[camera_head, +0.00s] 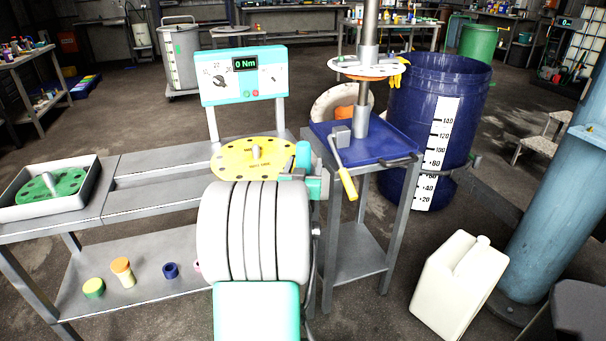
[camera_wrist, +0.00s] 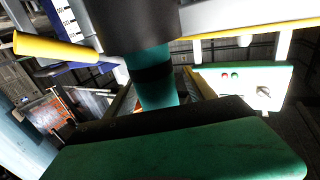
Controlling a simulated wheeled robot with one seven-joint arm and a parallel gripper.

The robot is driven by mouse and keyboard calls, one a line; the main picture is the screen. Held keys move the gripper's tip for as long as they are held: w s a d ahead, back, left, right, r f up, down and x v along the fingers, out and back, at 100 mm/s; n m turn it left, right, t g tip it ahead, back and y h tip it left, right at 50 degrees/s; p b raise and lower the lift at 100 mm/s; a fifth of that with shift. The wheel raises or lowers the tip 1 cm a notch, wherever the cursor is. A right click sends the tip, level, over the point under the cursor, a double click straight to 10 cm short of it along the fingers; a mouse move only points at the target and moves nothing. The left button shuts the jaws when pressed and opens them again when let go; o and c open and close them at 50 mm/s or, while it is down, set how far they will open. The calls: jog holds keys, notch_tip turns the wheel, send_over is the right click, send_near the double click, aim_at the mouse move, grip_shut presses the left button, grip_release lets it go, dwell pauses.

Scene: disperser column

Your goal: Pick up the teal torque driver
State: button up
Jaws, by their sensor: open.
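The teal torque driver (camera_head: 303,154) stands at the right end of the grey bench, beside the yellow disc. It also shows in the wrist view (camera_wrist: 152,60) as a teal cylinder with a dark band, below a wide dark cylindrical part at the top of the picture. My gripper (camera_head: 302,187) is open, close beside the driver in the head view. A green and black part of my gripper (camera_wrist: 180,150) fills the bottom of the wrist view and hides one end of the driver. I cannot tell whether the jaws touch it.
A yellow disc (camera_head: 240,160) and a teal display panel (camera_head: 243,76) reading 0 Nm are on the bench. A blue tray (camera_head: 386,150) with a yellow-handled lever (camera_head: 347,182) stands close right. Behind it is a blue drum (camera_head: 420,95). A white canister (camera_head: 455,285) stands on the floor.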

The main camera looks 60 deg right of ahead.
jog(key=shift+c, duration=0.4)
grip_shut()
jog(key=shift+r, duration=0.15)
